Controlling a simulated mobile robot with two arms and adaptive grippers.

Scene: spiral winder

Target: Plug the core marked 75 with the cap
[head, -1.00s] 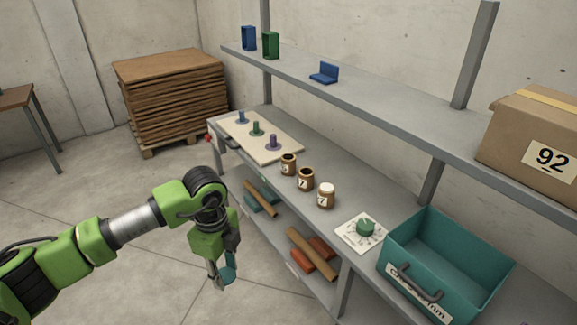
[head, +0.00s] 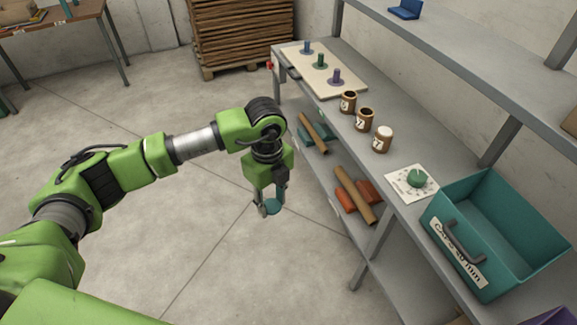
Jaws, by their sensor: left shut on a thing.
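My left gripper (head: 267,210) is shut on a teal round cap (head: 273,207) and holds it in the air over the floor, in front of the shelf. Three small brown cores stand upright in a row on the shelf: a back one (head: 348,103) and a middle one (head: 365,121) with dark open tops, and a front one (head: 382,141) with a white top. Each carries a white label, but the numbers are too small to read surely. The cap is apart from all three cores, to their left in the picture. My right gripper is not in view.
A board with three coloured pegs (head: 335,92) lies behind the cores. A dial card (head: 411,182) and a teal bin (head: 447,204) stand on the nearer shelf. Brown tubes (head: 354,197) lie on the lower shelf. An upper shelf (head: 462,50) overhangs at right.

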